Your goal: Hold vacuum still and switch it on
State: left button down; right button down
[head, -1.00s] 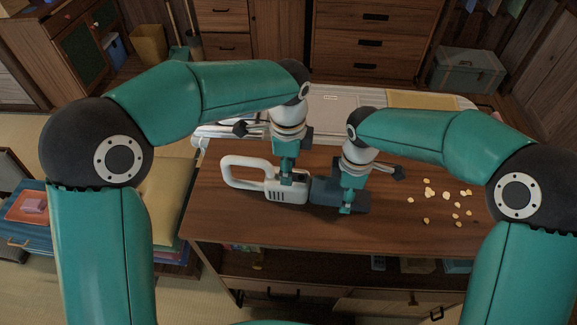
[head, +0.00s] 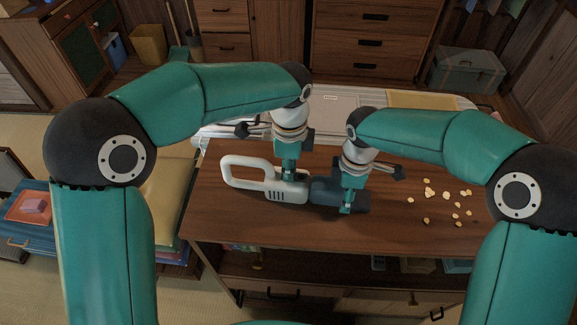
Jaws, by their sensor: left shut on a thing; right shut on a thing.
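The handheld vacuum (head: 245,172) lies on its side along the wooden table. Its white body with a loop handle is on the left, and its dark grey front part points right. My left gripper (head: 289,177) points down on the white body near where it meets the dark part, and its fingertips are partly hidden. My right gripper (head: 346,207) points down and is shut on the dark front part. The switch is too small or hidden to make out.
Several yellowish crumbs (head: 455,204) lie on the right of the wooden table (head: 300,231). A white, low unit with a yellow sheet (head: 420,100) stands along the back edge. Cushions (head: 172,195) are left of the table. The front middle of the tabletop is clear.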

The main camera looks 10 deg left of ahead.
pick_arm(q)
jog(key=shift+d, duration=0.95)
jog(key=c, duration=1.1)
grip_release()
jog(key=shift+a, duration=0.1)
notch_tip(320, 180, up, 12)
jog(key=shift+w+f, duration=0.1)
pick_arm(e)
jog(key=shift+c, duration=1.1)
grip_release()
